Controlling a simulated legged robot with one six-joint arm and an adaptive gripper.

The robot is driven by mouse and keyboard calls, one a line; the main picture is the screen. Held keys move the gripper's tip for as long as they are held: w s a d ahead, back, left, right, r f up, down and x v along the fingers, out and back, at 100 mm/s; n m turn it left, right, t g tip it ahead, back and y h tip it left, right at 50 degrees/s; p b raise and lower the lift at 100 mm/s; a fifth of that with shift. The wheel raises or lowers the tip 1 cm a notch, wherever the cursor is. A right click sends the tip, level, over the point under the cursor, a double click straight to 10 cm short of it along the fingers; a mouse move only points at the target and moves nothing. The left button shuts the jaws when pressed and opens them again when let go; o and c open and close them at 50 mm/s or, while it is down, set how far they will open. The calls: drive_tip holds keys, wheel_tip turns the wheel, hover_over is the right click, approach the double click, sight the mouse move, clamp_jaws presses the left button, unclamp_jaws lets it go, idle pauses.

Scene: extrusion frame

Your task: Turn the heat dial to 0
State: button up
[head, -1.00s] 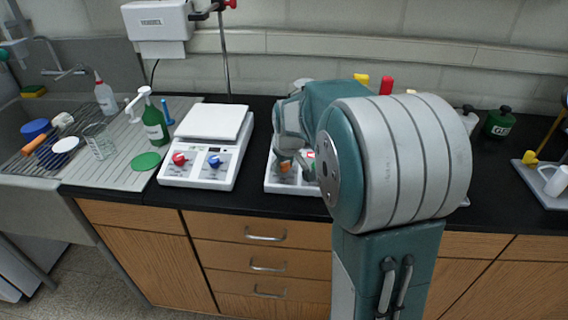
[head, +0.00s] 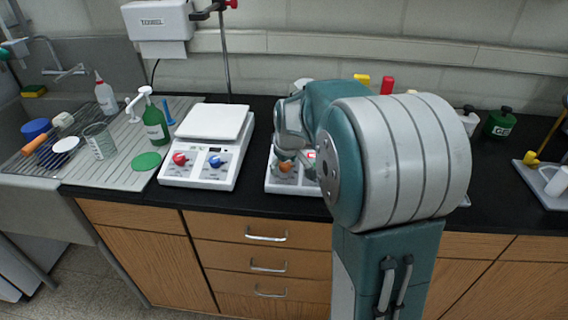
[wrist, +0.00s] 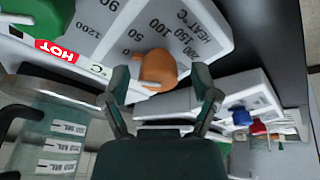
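The orange heat dial (wrist: 158,70) is on the front panel of the right hotplate (head: 278,186). In the wrist view the panel appears upside down, with "HEAT °C" and a number scale beside the dial. The dial also shows in the head view (head: 286,166), partly covered by my gripper. My gripper (wrist: 160,80) is open, with one finger on each side of the dial. A gap shows between the dial and the right finger; contact on the left side is unclear. I cannot tell which number the dial points to.
A green knob-like part (wrist: 40,14) and a red "HOT" label (wrist: 56,50) are near the dial. A graduated glass vessel (wrist: 55,140) is close at lower left in the wrist view. A second hotplate (head: 198,174) with red and blue dials stands to the left.

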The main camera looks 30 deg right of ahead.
drive_tip(key=v, duration=1.2)
drive_tip(key=shift+a+f, duration=0.1)
drive_tip(key=s+a+f+m, duration=0.1)
drive_tip(key=s+a, duration=0.5)
drive_tip(key=s, duration=0.4)
drive_tip(key=s+a+f+m+t, duration=0.1)
drive_tip(key=s+a+f, duration=0.1)
drive_tip(key=s+a, duration=0.5)
drive_tip(key=s, duration=0.4)
drive_tip(key=shift+a+m+y, duration=0.2)
drive_tip(key=shift+m+y, duration=0.1)
drive_tip(key=shift+y, duration=0.1)
